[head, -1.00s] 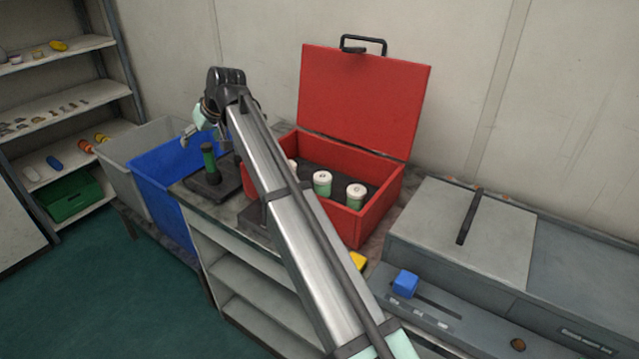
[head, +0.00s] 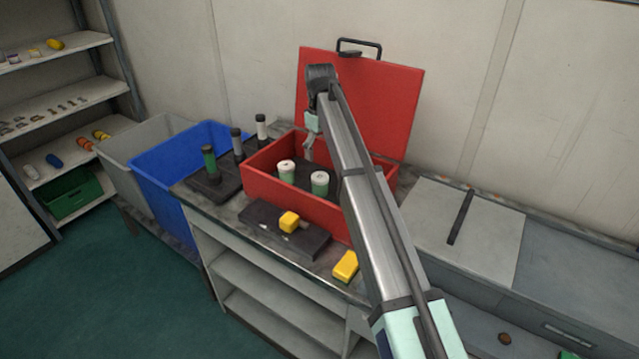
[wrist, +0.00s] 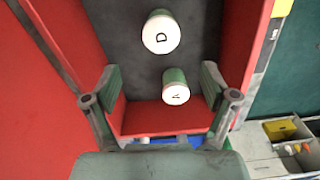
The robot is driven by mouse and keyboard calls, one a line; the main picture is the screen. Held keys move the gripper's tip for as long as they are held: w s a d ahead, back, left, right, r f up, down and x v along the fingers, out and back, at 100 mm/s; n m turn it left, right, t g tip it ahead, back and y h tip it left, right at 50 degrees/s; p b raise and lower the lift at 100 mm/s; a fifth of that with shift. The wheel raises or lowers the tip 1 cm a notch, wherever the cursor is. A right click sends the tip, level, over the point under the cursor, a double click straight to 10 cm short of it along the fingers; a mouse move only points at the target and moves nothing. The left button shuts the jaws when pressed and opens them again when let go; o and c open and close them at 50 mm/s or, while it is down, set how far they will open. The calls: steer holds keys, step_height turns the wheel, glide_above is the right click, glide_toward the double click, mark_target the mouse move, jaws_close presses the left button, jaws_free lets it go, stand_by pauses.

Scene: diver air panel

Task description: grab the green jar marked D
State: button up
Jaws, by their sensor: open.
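The green jar marked D (wrist: 160,33) shows in the wrist view with its white lid up, near the top of the picture, ahead of my fingertips. A second green jar with a white lid (wrist: 176,88), whose mark looks like an A, stands closer, between the fingers in that view. In the head view, the D jar seems to be the right one (head: 319,183) of two jars showing in the red case, though the letter is unreadable there. My gripper (wrist: 162,78) is open and empty; in the head view it (head: 309,150) hangs over the case behind the jars.
The red case (head: 270,192) stands open, its lid (head: 385,100) upright behind. A rack (head: 212,188) with several dark and white-capped tubes stands left. A dark block with a yellow piece (head: 289,221) and another yellow block (head: 345,266) lie in front. My arm hides the case's right part.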

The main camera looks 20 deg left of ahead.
mark_target(320, 176)
step_height(320, 176, down, 8)
steer(key=shift+f+p, duration=0.15)
steer(key=shift+p, duration=0.9)
steer(key=shift+s+d+f+p, duration=0.1)
steer(key=shift+f+p, duration=0.5)
steer(key=shift+f, duration=0.75)
steer(key=shift+s+f+p, duration=0.1)
steer(key=shift+f+p, duration=0.5)
steer(key=shift+f, duration=0.7)
steer(key=c, duration=1.3)
